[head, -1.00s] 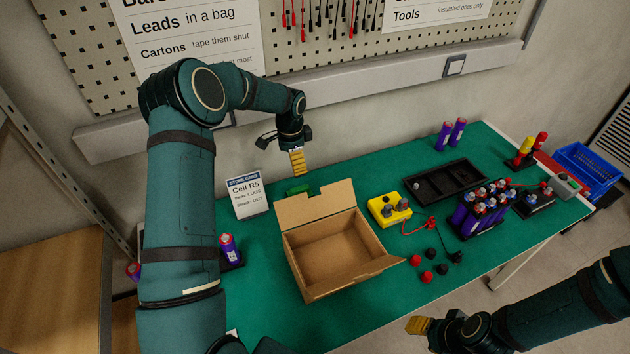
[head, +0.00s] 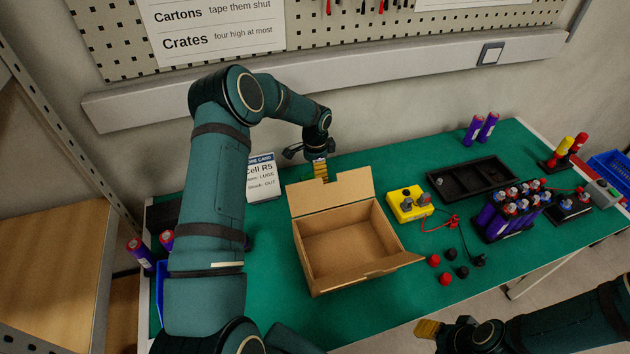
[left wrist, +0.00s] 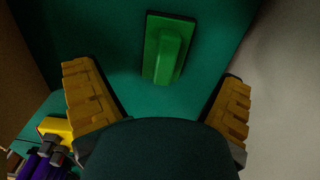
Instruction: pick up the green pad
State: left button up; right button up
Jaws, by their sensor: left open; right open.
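The green pad (left wrist: 168,48), a flat plate with a raised grip, lies on the green table mat in the left wrist view. In the head view it is hidden behind the carton's raised flap and my left gripper. My left gripper (head: 320,172) is behind that flap, its fingertips pointing down. In the left wrist view its yellow fingers (left wrist: 155,78) are spread wide and empty, and the pad lies between and ahead of them, apart from both. My right gripper (head: 429,328) is open over the table's front edge, away from the pad.
An open, empty carton (head: 345,245) stands right in front of my left gripper. A sign card (head: 261,178) stands to the left. A yellow device (head: 409,205), a black tray (head: 475,180) and a pack of purple cells (head: 510,212) are to the right.

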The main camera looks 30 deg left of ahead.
pick_arm(q)
jog(key=f, duration=0.3)
jog(key=f+b, duration=0.1)
jog(key=f, duration=0.1)
jog(key=shift+w+a+f, duration=0.1)
jog(key=shift+w+a, duration=0.1)
jog(key=shift+w, duration=0.05)
jog(key=c, duration=1.3)
